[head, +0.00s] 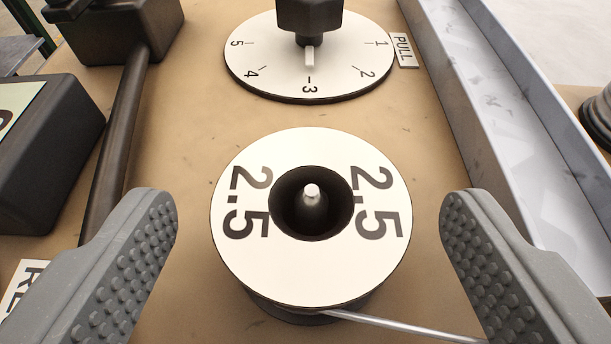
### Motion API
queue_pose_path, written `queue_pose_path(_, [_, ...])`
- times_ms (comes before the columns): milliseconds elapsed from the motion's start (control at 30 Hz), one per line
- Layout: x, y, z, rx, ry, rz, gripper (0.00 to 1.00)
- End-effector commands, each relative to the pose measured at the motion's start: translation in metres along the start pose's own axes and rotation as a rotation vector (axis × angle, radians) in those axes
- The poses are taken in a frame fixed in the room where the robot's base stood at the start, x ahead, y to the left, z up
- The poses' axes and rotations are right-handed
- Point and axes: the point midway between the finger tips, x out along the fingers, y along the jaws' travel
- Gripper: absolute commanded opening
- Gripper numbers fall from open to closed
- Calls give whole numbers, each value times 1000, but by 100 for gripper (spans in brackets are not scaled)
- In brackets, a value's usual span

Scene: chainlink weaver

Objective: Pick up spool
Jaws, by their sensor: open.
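The spool (310,277) stands upright on the tan surface in the middle of the head view. Its white top face reads 2.5 on both sides, with a dark hollow and a light-tipped peg in its centre. A thin metal wire (405,328) runs from its lower front to the right. My gripper (308,215) is open and empty. One grey studded finger is to the left of the spool and one to the right, both apart from it in the picture. The spool's lower body is mostly hidden under its top face.
A white dial (270,60) numbered 1 to 5 with a dark knob (309,16) lies behind the spool. A PULL label (403,50) is beside it. A metal channel (490,110) runs along the right. A dark rod (120,130) and dark boxes (45,150) stand left.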

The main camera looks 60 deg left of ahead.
Motion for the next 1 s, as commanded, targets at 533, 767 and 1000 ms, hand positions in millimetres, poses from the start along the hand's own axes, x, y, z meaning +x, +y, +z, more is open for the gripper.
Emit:
queue_pose_path(533, [-1, 0, 0, 0, 1, 0, 17])
queue_pose_path(767, [-6, 0, -14, -2, 2, 1, 17])
queue_pose_path(1000, [-24, 0, -56, -4, 2, 1, 17])
